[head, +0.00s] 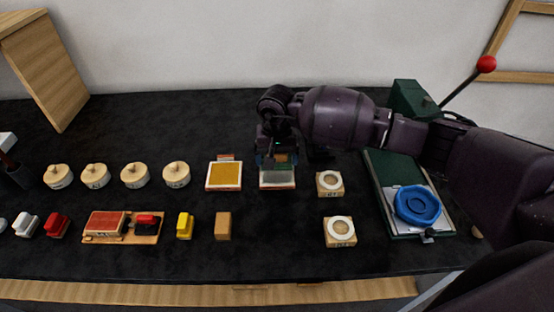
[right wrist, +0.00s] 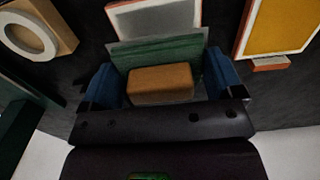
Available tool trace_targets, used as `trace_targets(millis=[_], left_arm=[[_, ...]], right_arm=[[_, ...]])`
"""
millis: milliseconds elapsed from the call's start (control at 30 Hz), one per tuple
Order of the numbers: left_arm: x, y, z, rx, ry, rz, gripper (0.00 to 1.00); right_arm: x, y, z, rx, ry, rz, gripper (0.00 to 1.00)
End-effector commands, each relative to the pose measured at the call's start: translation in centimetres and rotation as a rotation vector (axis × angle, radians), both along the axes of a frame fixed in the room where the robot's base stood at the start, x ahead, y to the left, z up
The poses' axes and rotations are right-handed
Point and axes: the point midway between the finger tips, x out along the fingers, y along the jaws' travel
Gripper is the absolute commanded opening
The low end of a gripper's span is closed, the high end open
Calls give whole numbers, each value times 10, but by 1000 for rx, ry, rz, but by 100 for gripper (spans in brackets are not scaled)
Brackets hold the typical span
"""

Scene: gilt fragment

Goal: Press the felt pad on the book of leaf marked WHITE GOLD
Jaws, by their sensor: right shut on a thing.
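My right gripper (head: 278,160) is shut on the felt pad, gripping its wooden handle (right wrist: 160,84) between blue fingertips. The pad's green plate (right wrist: 150,52) shows in the right wrist view; its underside is hidden. The pad is over or just at the back edge of a book with a pale grey leaf (head: 277,178), which also shows in the right wrist view (right wrist: 155,20). I cannot tell whether they touch. A second book with a yellow-gold leaf (head: 225,175) lies just left of it. Labels on both books are unreadable. My left gripper is not in view.
Two wooden blocks with white rings (head: 330,183) (head: 340,232) stand to the right. A green board (head: 392,182) with a blue ring (head: 418,205) lies farther right. Round wooden pots (head: 135,175) stand left. A small tan block (head: 223,226) is in front.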

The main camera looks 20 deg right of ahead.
Motion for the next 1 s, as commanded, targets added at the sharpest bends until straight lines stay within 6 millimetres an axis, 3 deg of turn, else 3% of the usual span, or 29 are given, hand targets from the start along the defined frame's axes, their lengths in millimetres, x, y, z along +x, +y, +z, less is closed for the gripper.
trace_targets(millis=[433,1000], left_arm=[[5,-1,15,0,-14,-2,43],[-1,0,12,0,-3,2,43]], right_arm=[[1,0,29,-1,-2,-1,68],[0,0,31,0,-1,-1,68]])
